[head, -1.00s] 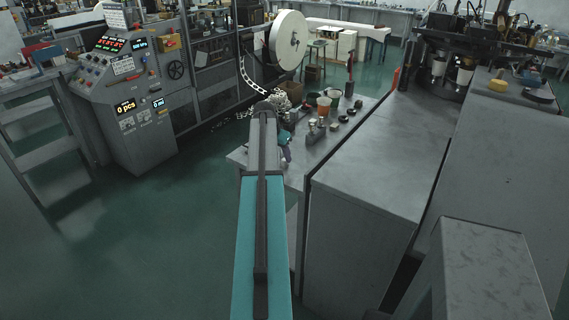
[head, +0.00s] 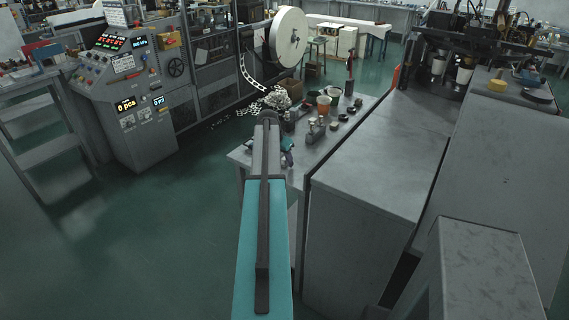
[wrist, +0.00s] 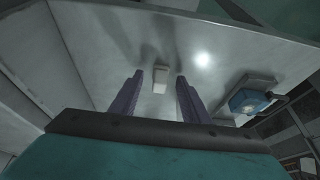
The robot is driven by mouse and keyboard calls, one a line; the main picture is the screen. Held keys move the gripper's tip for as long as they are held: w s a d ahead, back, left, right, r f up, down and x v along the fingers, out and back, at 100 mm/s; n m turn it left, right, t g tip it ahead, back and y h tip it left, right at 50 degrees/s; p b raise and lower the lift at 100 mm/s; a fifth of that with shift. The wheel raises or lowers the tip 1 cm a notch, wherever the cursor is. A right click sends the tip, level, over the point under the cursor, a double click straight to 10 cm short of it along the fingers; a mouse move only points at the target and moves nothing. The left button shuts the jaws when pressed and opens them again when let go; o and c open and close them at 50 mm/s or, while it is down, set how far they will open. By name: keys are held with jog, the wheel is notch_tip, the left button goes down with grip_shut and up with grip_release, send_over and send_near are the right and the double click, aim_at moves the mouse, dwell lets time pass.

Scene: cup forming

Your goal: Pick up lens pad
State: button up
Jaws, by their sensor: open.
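A small pale block (wrist: 160,79), which looks like the lens pad, lies on the grey tabletop in the wrist view. My gripper (wrist: 160,75) is open, with one purple-grey finger on each side of the block's line in that view. Nothing is held between the fingers. I cannot tell whether the fingertips are level with the block or above it. In the head view my own arm hides the near left part of the work table (head: 338,136), and I cannot make out the pad there.
A blue object on a grey base (wrist: 250,99) lies to the right in the wrist view. In the head view an orange cup (head: 323,104), a dark green cup (head: 334,92) and several small items crowd the table. A grey cabinet (head: 378,160) stands right of it.

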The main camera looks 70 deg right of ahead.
aim_at(283, 159)
grip_shut()
jog(key=shift+r, duration=0.1)
notch_tip(283, 159, up, 10)
jog(key=b, duration=0.3)
dwell(0.6)
dwell(0.4)
